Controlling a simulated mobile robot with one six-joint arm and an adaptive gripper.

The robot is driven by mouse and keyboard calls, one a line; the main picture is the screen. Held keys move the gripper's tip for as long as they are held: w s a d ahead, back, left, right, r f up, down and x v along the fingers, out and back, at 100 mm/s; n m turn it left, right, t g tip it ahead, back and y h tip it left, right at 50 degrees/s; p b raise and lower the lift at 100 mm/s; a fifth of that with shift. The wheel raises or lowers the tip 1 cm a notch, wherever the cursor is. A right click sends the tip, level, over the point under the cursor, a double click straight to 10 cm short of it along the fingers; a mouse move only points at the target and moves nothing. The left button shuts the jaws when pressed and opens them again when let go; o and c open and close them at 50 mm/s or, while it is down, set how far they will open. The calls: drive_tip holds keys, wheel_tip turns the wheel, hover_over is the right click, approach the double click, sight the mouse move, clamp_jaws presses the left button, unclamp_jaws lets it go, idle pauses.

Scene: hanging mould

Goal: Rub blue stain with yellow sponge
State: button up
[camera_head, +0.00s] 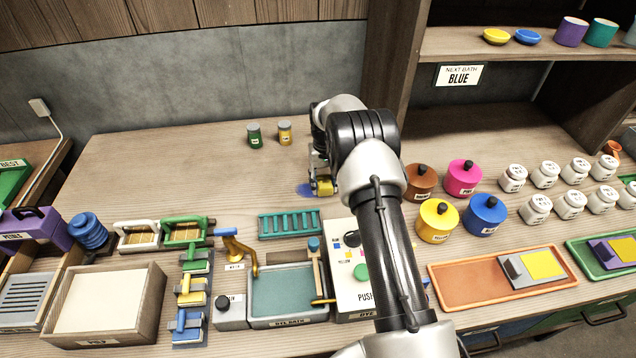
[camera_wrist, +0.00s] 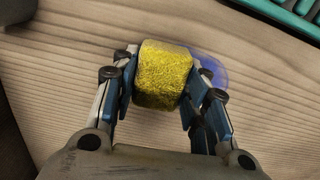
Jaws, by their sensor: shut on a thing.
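My gripper (camera_head: 321,180) is shut on the yellow sponge (camera_head: 325,187), over the middle of the wooden worktop. In the wrist view the yellow sponge (camera_wrist: 163,76) sits between the two fingers of my gripper (camera_wrist: 163,92). The blue stain (camera_head: 305,190) shows on the wood just left of the sponge in the head view. In the wrist view the blue stain (camera_wrist: 208,66) shows to the right of the sponge and is partly hidden behind it and a finger. I cannot tell whether the sponge touches the wood.
A green jar (camera_head: 254,136) and a yellow jar (camera_head: 285,133) stand behind the gripper. A teal rack (camera_head: 289,224) and a dye bath tray (camera_head: 288,291) lie in front. Coloured pots (camera_head: 437,221) stand to the right. The worktop to the left of the stain is clear.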

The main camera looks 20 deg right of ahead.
sight(295, 193)
drive_tip(key=shift+s+d, duration=0.2)
drive_tip(key=shift+d, duration=0.35)
drive_tip(key=shift+s+d, duration=0.15)
drive_tip(key=shift+d, duration=0.4)
drive_tip(key=shift+s+f, duration=0.1)
drive_tip(key=shift+s, duration=0.05)
drive_tip(key=shift+a, duration=0.35)
drive_tip(key=shift+w+a, duration=0.25)
drive_tip(key=shift+a, duration=0.9)
drive_tip(key=shift+w+a, duration=0.3)
drive_tip(key=shift+a, duration=0.9)
drive_tip(key=shift+w+a, duration=0.25)
drive_tip(key=shift+a, duration=0.9)
drive_tip(key=shift+w+a+b, duration=0.15)
drive_tip(key=shift+w+a, duration=0.05)
drive_tip(key=shift+a, duration=0.7)
drive_tip(key=shift+w+a+b, duration=0.15)
drive_tip(key=shift+a, duration=0.75)
drive_tip(key=shift+s+d, duration=0.4)
drive_tip(key=shift+d, duration=1.45)
drive_tip(key=shift+s+d, duration=0.4)
drive_tip(key=shift+d, duration=1.5)
drive_tip(key=shift+s+d, duration=0.4)
drive_tip(key=shift+d, duration=1.45)
drive_tip(key=shift+r+p, duration=1.9)
drive_tip(key=shift+r, duration=1.2)
